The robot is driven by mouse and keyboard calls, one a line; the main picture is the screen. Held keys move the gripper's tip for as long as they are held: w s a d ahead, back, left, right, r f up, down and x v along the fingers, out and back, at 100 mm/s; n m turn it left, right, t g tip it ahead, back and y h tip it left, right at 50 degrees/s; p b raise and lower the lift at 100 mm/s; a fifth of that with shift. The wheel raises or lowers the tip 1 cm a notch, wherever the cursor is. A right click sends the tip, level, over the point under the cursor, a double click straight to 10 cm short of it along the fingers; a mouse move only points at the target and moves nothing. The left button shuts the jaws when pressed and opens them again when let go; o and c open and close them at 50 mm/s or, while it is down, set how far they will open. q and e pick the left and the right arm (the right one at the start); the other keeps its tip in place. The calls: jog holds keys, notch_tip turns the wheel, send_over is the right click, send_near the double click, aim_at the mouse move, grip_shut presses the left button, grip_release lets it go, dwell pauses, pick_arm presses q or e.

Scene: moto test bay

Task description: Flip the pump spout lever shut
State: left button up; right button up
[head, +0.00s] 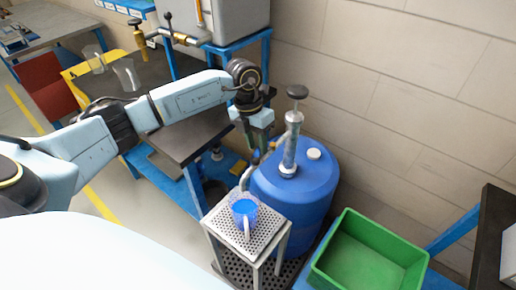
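A silver hand pump (290,150) with a dark round knob on top stands upright on a blue drum (312,190). Its thin spout (246,178) bends down on the left side toward a clear jug (244,212) with blue content. A small orange-brown part (271,146) shows between the gripper and the pump; I cannot tell whether it is the spout lever. My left gripper (258,153) points down just left of the pump, above the spout, close to it. Its fingertips are small and partly merge with the spout, so contact and opening are unclear. My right gripper is out of view.
The jug stands on a perforated metal stand (273,220). An empty green crate (368,250) is at the lower right. A dark workbench (190,137) lies behind and below my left arm, with clear cups (126,74) beyond. A block wall closes the right side.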

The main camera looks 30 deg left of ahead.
pick_arm(q)
jog(key=shift+d+f, duration=0.15)
jog(key=shift+f, duration=0.55)
jog(key=shift+d+f, duration=0.1)
jog(key=shift+f, duration=0.55)
jog(key=shift+c, duration=0.4)
grip_shut()
